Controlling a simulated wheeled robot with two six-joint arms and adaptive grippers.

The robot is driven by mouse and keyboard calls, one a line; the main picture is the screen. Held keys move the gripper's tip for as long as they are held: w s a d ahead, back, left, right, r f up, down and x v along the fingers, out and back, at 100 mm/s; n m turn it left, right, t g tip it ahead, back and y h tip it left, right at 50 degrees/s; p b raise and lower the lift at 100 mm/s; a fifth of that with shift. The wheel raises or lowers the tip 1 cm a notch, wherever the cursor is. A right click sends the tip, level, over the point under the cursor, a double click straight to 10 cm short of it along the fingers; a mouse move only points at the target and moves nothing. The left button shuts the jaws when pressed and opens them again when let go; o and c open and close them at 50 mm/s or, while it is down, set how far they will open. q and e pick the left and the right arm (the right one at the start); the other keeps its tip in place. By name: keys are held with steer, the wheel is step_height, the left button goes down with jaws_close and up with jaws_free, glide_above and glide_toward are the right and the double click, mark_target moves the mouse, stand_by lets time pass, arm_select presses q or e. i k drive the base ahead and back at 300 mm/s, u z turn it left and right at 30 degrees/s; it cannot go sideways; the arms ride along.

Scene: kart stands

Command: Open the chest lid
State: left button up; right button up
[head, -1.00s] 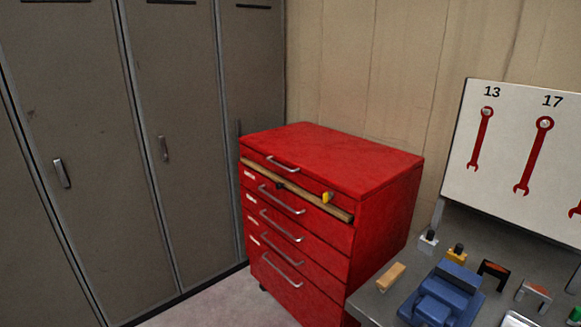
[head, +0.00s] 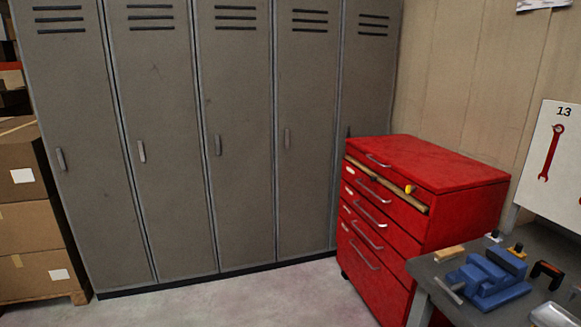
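The red tool chest (head: 465,215) stands against the wall, right of the lockers. Its flat red lid (head: 430,162) looks closed, with a silver handle (head: 378,160) on its front edge. Below the lid runs a tan strip (head: 390,185) with a small yellow piece (head: 410,189) near its right end. Several drawers with silver handles are below, all looking shut. Neither of my grippers shows in the head view.
Grey lockers (head: 240,130) line the back wall. Stacked cardboard boxes (head: 28,215) stand at the left on a pallet. A workbench (head: 440,290) with a blue vise (head: 488,280) is at the lower right, close to the chest. The floor (head: 230,300) before the lockers is clear.

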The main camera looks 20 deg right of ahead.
mark_target(438, 169)
steer(key=z, duration=0.15)
steer(key=i, duration=1.85)
steer(key=z, duration=1.3)
steer(key=i, duration=0.85)
steer(key=z, duration=0.9)
